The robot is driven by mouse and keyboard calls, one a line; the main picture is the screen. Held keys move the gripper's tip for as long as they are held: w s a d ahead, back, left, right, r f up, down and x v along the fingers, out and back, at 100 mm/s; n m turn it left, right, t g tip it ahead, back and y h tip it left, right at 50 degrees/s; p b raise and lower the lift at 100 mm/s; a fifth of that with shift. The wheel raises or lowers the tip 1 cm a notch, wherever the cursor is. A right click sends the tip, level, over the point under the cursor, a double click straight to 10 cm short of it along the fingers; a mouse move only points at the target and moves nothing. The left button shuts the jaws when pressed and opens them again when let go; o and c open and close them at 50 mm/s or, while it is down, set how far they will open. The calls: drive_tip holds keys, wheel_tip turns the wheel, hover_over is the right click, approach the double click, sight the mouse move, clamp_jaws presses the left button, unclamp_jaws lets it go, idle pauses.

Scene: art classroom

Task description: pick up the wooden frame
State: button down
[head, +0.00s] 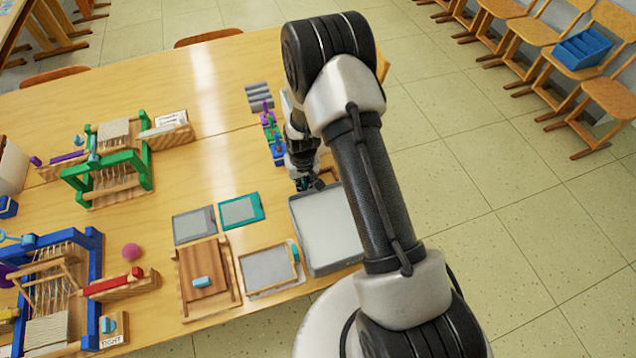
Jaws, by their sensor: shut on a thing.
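A wooden frame (242,279) with a pale wooden rim around a grey sheet lies flat near the table's front edge, left of a grey tray (296,232). A small teal piece sits at its right side. My gripper (312,184) is low at the tray's back edge, apart from this wooden frame. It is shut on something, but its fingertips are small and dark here. A bit of brown shows beside it, and my arm hides the rest, so I cannot tell what it holds.
A grey-rimmed panel (194,226) and a teal-rimmed one (254,209) lie behind the wooden frame. A wooden board (208,255) with a blue handle is to its left. Looms (100,262) fill the table's left. The back middle of the table is clear. Chairs line the right.

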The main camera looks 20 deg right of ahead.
wheel_tip(320, 180, up, 20)
drive_tip(key=p, duration=0.5)
drive_tip(key=shift+a, duration=0.1)
idle(0.5)
